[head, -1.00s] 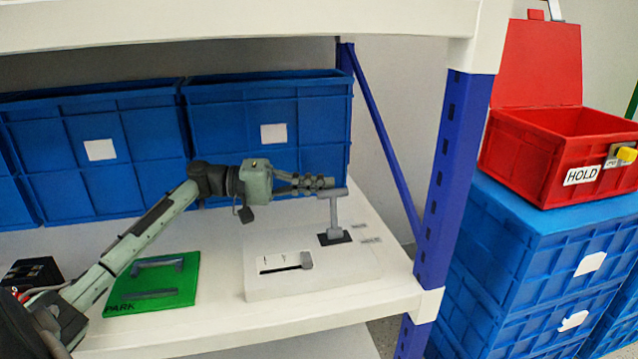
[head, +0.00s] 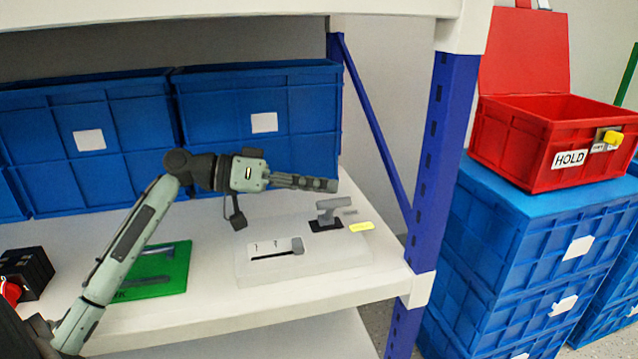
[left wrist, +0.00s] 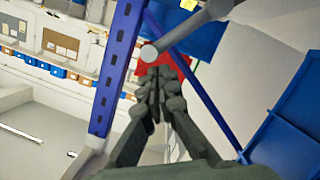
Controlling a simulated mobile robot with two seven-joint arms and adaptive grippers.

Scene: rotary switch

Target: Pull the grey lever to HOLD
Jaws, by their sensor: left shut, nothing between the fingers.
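The grey lever (head: 333,207) has a T-shaped handle and rises from a black slot on the white panel (head: 305,268). It leans low, toward the front. Two small labels sit to its right; the nearer one (head: 361,226) is yellow, its text too small to read. My left gripper (head: 332,185) is shut and empty just above the lever's handle; I cannot tell whether they touch. In the left wrist view my closed fingers (left wrist: 156,78) point at a grey bar with a round end (left wrist: 150,53), which looks like the handle. My right gripper is out of view.
A horizontal slider (head: 297,246) is on the panel's front. A green plate (head: 150,291) with a grey handle lies left under my arm. Blue crates (head: 255,95) stand behind. A blue post (head: 440,170) bounds the shelf. Right of it, a red box (head: 530,160) carries a HOLD label.

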